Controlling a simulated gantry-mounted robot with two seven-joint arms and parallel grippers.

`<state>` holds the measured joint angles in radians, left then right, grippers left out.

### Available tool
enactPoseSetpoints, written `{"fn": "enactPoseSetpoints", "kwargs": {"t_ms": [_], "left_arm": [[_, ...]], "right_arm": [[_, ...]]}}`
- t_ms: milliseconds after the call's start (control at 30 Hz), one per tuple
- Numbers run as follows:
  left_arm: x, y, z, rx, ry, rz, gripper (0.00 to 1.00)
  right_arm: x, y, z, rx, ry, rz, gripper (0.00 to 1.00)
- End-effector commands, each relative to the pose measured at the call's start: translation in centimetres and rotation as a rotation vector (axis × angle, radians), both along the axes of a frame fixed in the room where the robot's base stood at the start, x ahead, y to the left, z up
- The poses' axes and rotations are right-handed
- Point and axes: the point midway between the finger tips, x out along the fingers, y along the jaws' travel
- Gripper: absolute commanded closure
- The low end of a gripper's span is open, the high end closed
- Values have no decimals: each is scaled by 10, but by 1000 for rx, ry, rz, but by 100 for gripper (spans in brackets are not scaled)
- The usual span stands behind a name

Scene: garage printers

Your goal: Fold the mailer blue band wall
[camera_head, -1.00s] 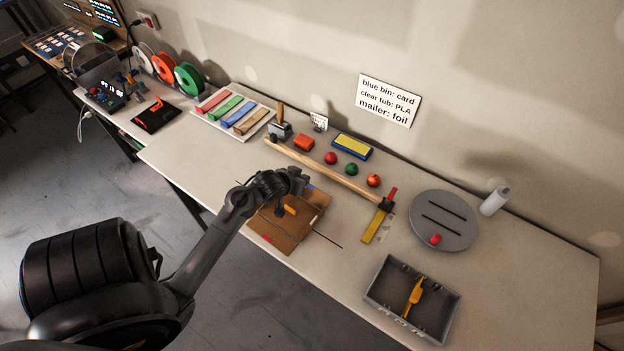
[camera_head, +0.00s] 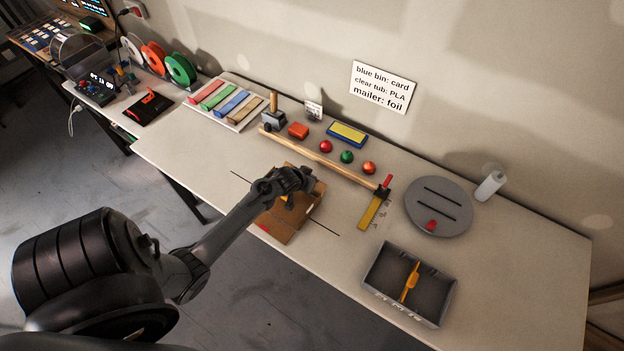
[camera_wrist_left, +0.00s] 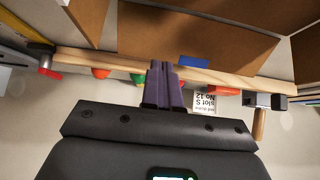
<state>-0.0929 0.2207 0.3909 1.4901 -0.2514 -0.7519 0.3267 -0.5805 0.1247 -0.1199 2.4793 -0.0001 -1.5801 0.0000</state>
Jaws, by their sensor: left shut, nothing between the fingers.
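The mailer (camera_head: 287,230) is a brown cardboard piece lying on the bench, partly hidden by my left arm. In the left wrist view a brown cardboard panel (camera_wrist_left: 200,32) stands in front of the fingers, with a blue band (camera_wrist_left: 193,62) at its edge. The blue band is hidden in the head view. My left gripper (camera_head: 302,180) is over the mailer's far side. Its fingers are together and empty in the left wrist view (camera_wrist_left: 165,72), close to the panel; contact cannot be told. My right gripper is not in view.
A wooden rail (camera_head: 325,160) runs behind the mailer, with coloured balls beyond it. A yellow ruler (camera_head: 372,212), a grey disc (camera_head: 439,207) and a grey divided tray (camera_head: 437,298) are to the right. The bench is clear left of the mailer.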

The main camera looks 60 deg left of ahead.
Motion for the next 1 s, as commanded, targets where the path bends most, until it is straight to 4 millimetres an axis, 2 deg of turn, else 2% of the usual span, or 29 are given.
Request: {"fn": "enactPoseSetpoints", "kwargs": {"t_ms": [267, 667, 1000], "left_arm": [[10, 4, -12, 0, -1, 1, 100], [11, 4, -13, 0, -1, 0, 100], [14, 6, -14, -21, 51, 1, 100]], "right_arm": [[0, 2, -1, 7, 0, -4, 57], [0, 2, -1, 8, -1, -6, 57], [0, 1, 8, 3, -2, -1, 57]]}}
